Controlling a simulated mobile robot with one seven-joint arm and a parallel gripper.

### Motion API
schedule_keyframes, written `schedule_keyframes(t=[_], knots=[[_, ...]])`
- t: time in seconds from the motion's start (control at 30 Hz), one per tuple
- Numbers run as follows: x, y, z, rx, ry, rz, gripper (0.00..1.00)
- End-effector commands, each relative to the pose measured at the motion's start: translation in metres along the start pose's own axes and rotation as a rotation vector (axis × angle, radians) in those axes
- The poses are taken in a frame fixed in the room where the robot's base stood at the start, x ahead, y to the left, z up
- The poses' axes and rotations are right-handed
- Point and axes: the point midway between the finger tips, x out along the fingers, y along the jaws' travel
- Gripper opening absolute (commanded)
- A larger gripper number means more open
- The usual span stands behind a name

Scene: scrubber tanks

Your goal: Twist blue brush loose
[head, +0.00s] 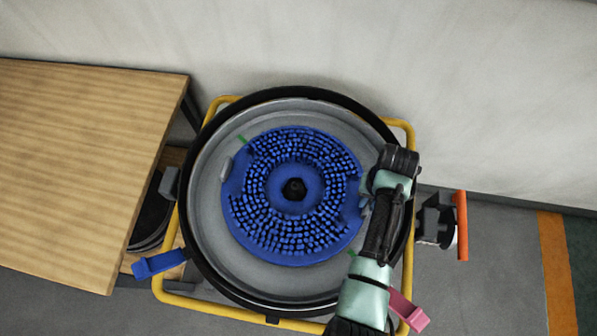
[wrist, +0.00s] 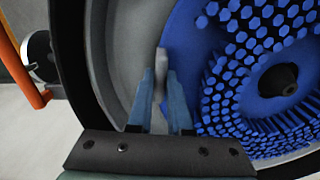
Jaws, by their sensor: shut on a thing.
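The blue brush (head: 292,247) is a round disc with rings of bristles and a dark centre hub (head: 294,189). It lies face up inside the round grey tank (head: 208,205). A grey lug (head: 226,168) stands at its left edge. My gripper (head: 366,205) reaches in from the lower right to the brush's right edge. In the wrist view my gripper (wrist: 161,88) has its two blue-grey fingers on either side of another upright grey lug (wrist: 160,68), shut on it. The head view mostly hides that lug behind my gripper.
The tank has a black rim and a yellow tube frame (head: 412,262). A blue lever (head: 160,262) sticks out lower left, a pink lever (head: 408,311) lower right. An orange handle (head: 461,225) stands right. A wooden table (head: 75,165) is left; a wall is behind.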

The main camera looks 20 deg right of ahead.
Motion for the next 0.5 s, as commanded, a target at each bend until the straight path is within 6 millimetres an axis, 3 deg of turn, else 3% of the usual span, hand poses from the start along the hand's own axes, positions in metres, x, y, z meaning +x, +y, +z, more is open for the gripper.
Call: schedule_keyframes(t=[0.03,0.07,0.23,0.5], knots=[[0.0005,0.0004,-0.0039,-0.008,0.005,0.0,0.0],[0.0003,0.0004,-0.0041,-0.011,0.004,0.0,0.19],[-0.0002,0.0004,-0.0031,-0.01,0.003,0.001,0.5],[0.0028,0.0016,0.0003,-0.011,-0.005,0.007,0.52]])
